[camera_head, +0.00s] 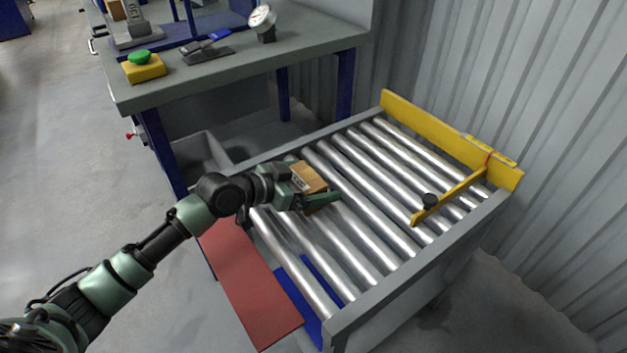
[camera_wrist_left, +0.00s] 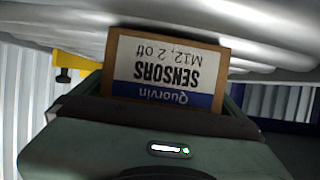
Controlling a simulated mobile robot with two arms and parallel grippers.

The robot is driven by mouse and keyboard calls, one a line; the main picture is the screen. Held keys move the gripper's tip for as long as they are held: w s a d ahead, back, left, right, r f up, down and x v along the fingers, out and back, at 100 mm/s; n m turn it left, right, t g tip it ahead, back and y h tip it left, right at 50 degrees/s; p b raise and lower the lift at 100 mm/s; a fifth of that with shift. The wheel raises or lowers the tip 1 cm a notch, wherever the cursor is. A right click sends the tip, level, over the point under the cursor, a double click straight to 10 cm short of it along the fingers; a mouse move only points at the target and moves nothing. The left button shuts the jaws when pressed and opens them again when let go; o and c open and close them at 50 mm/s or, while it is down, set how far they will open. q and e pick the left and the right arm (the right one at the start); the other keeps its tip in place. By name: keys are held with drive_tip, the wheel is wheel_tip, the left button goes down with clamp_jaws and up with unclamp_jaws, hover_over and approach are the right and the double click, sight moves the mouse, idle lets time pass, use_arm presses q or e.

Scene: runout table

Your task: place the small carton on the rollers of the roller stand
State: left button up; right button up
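The small carton (camera_head: 306,177) is brown with a white and blue label. In the left wrist view the carton (camera_wrist_left: 165,72) shows its label upside down, reading "SENSORS". My left gripper (camera_head: 312,188) is shut on it, with a finger along each side. The carton is over the rollers (camera_head: 350,190) of the roller stand, towards their left part. I cannot tell whether its underside touches them. In the left wrist view the rollers (camera_wrist_left: 268,30) pass close behind the carton. My right gripper is not in view.
A yellow end stop (camera_head: 440,135) and a yellow bar (camera_head: 450,196) with a black knob stand at the right of the rollers. A red plate (camera_head: 245,280) lies along the left end. A workbench (camera_head: 210,75) with a green button box stands behind. The middle rollers are clear.

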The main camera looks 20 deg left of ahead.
use_arm(q)
drive_tip(key=shift+r, duration=0.1)
drive_tip(key=p+v, duration=0.1)
drive_tip(key=v, duration=0.9)
drive_tip(key=shift+s+a, duration=0.2)
drive_tip(key=shift+s, duration=0.05)
drive_tip(key=shift+s+a+r, duration=0.35)
drive_tip(key=shift+s+r, duration=0.1)
drive_tip(key=shift+s, duration=0.05)
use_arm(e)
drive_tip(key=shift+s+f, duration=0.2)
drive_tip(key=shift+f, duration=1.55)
